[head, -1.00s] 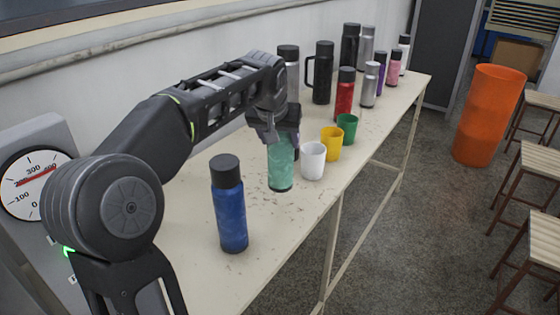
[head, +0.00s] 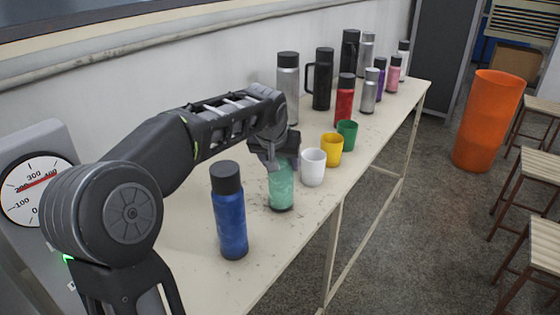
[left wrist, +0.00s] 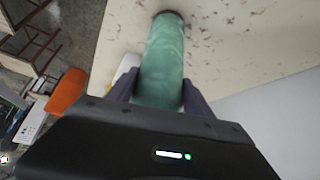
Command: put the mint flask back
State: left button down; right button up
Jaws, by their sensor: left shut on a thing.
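The mint flask (head: 281,190) is a green, mottled bottle, upright or nearly so, over the near part of the cream table. My left gripper (head: 283,163) is shut on its upper part, and the hand hides its top. In the left wrist view the mint flask (left wrist: 163,62) sits between the two fingers, with its dark base towards the tabletop. I cannot tell whether the base touches the table.
A blue flask (head: 230,215) stands nearer, to the left. White (head: 313,168), yellow (head: 331,150) and green (head: 347,134) cups stand close on the right. Several bottles line the table (head: 205,275) farther back. An orange bin (head: 488,120) and stools stand on the floor.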

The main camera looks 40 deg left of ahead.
pick_arm(q)
jog(key=shift+r, duration=0.1)
jog(key=shift+c, duration=2.1)
grip_release()
jog(key=shift+f, duration=0.2)
jog(key=shift+r, duration=0.1)
jog(key=shift+r, duration=0.15)
jog(key=v, duration=1.2)
jog(key=shift+b, duration=0.35)
